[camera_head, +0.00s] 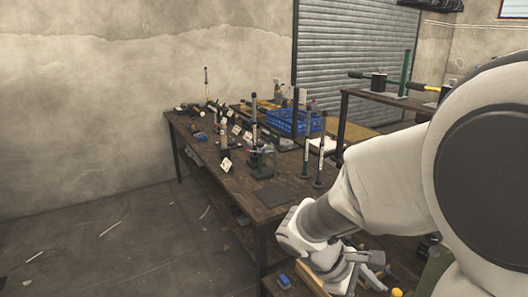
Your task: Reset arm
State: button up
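My arm reaches in from the right and bends down at the front right of the workbench. My gripper (350,280) is low in the picture, beside the bench's near end. Its fingertips are small and partly hidden among clutter, so I cannot tell whether it is open or shut or holds anything. Several upright press-like tools stand on the dark wooden workbench (235,172).
A blue crate (292,122) sits toward the back of the bench. A dark flat mat (271,196) lies near its front corner. A higher table (385,104) with green and yellow-handled tools is at right. The floor (110,235) at left is open, with scattered debris.

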jog(key=s+a+r+m+t+y, duration=0.2)
jog(key=s+a+r+m+y, duration=0.1)
jog(key=s+r+m+y, duration=0.1)
jog(key=s+a+r+m+t+y+p, duration=0.1)
jog(key=s+a+r+m+t+y, duration=0.2)
jog(key=r+m, duration=0.4)
jog(key=shift+s+a+r+t+y, duration=0.15)
jog(key=shift+s+r+t+y, duration=0.15)
jog(key=shift+s+r+y, duration=0.45)
jog(key=shift+w+r+h, duration=0.15)
jog(key=shift+w+h, duration=0.05)
jog(key=shift+h, duration=0.05)
